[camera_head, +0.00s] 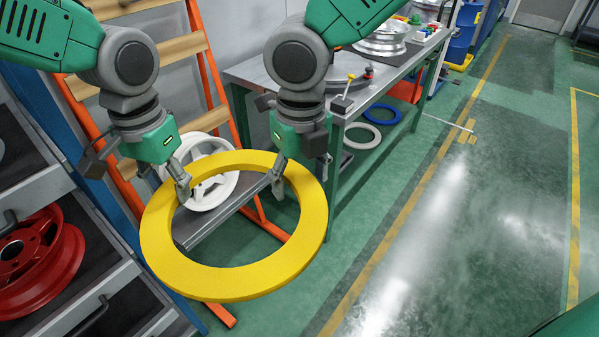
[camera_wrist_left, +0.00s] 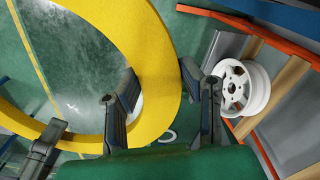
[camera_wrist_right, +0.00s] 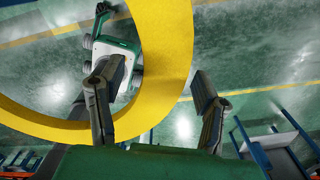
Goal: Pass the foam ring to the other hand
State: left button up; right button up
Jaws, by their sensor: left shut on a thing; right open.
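The yellow foam ring (camera_head: 165,255) is held up in front of me, tilted, its hole facing me. My left gripper (camera_head: 181,186) is shut on the upper left part of its rim. The ring (camera_wrist_left: 158,75) passes between the left fingers (camera_wrist_left: 158,85) in the left wrist view. My right gripper (camera_head: 287,180) is at the upper right part of the rim, its fingers open on either side of it. In the right wrist view the ring (camera_wrist_right: 165,60) lies between the open right fingers (camera_wrist_right: 160,90); whether they touch it I cannot tell.
A metal workbench (camera_head: 340,110) stands behind, with a blue ring (camera_head: 382,114) and a pale ring (camera_head: 362,136) on its lower shelf. A white wheel (camera_head: 215,190) rests behind the foam ring. A red wheel (camera_head: 40,260) lies on a rack at left. The green floor at right is clear.

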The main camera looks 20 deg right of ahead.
jog(key=c, duration=1.2)
pick_arm(q)
jog(key=o, duration=1.1)
jog(key=shift+d, duration=0.1)
jog(key=shift+c, duration=0.2)
